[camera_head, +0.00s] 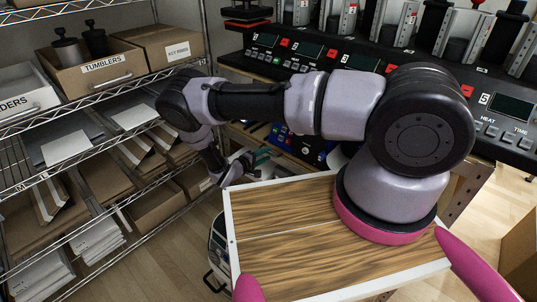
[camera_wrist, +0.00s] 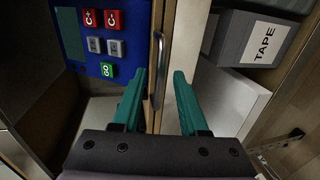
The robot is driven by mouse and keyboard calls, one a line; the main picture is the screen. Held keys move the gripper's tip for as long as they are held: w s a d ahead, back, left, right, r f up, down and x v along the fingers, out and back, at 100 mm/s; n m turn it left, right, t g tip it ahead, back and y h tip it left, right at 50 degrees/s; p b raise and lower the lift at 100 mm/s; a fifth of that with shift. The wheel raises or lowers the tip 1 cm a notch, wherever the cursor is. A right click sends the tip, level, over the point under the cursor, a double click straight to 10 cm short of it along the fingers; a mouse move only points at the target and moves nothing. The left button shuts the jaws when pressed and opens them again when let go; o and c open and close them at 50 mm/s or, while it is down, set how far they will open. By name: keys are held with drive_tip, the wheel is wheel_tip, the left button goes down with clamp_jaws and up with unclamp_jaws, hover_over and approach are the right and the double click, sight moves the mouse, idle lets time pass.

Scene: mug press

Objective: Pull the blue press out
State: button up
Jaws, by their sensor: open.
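The blue press (camera_wrist: 92,18) shows in the wrist view at upper left as a blue panel with red, grey and green buttons. In the head view a blue panel (camera_head: 285,138) shows partly behind my arm. A wooden board edge (camera_wrist: 154,112) with a metal bar handle (camera_wrist: 159,50) runs beside the panel in the wrist view. My gripper (camera_wrist: 160,72) is open, with its two teal fingers on either side of the handle in the picture. I cannot tell whether a finger touches it. In the head view the gripper (camera_head: 240,165) is small and partly hidden by the arm.
A wire rack with bins, including a tumblers box (camera_head: 95,70), stands at left. Black presses with displays (camera_head: 345,60) line the bench at the back. In the wrist view, a grey box labelled TAPE (camera_wrist: 262,42) sits right of the fingers. Wooden floor shows between rack and bench.

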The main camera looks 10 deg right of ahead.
drive_tip(key=shift+x, duration=1)
drive_tip(key=shift+c, duration=0.3)
clamp_jaws()
idle(0.5)
